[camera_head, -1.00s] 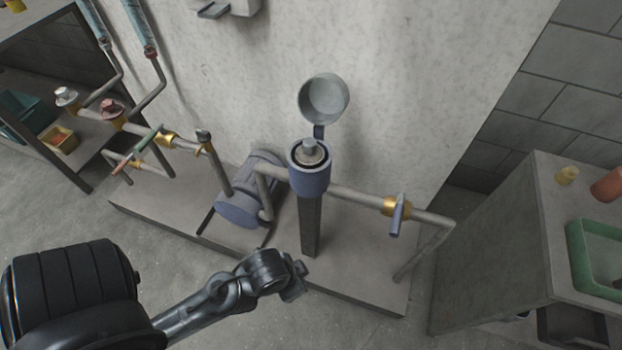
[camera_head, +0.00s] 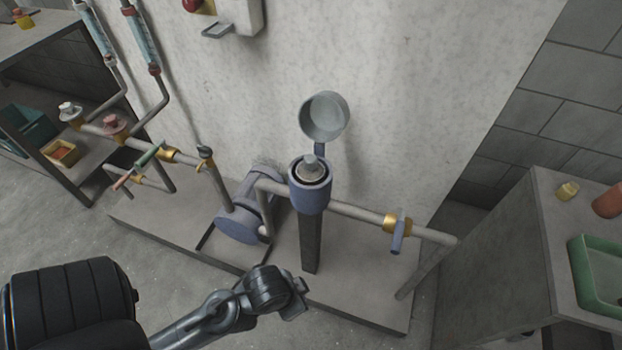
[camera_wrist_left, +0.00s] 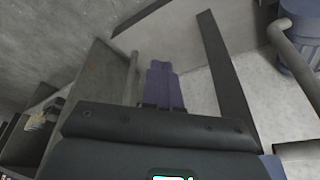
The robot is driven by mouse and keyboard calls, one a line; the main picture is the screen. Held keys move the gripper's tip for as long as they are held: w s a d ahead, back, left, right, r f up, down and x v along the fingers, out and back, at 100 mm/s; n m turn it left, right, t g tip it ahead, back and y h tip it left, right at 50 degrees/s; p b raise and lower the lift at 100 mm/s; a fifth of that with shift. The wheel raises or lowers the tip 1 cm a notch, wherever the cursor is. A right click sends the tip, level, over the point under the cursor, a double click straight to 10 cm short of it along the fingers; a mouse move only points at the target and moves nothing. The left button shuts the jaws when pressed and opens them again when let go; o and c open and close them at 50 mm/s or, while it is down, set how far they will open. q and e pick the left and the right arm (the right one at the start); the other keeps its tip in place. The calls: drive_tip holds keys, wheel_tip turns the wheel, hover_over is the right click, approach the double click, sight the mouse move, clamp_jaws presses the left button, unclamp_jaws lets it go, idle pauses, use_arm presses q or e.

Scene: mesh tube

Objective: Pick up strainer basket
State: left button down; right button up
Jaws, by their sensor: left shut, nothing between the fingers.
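The strainer basket (camera_head: 311,170) sits inside the blue strainer housing (camera_head: 310,195), with only its light grey top and knob showing. The housing's round grey lid (camera_head: 325,117) stands swung open behind it. The housing is on a dark post, in line with the pipe. My left gripper (camera_head: 297,302) is low in front of the post, well below and apart from the basket. The basket itself cannot be made out in that view. My right gripper is in neither view.
A blue pump (camera_head: 240,215) stands left of the housing. A pipe with a valve handle (camera_head: 398,236) runs to the right. Valves and gauges are at the left by the wall. A grey bench (camera_head: 545,235) with a green tray (camera_head: 585,285) stands at the right.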

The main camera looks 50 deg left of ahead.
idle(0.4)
use_arm(q)
drive_tip(key=c, duration=0.7)
unclamp_jaws()
drive_tip(key=shift+f, duration=0.1)
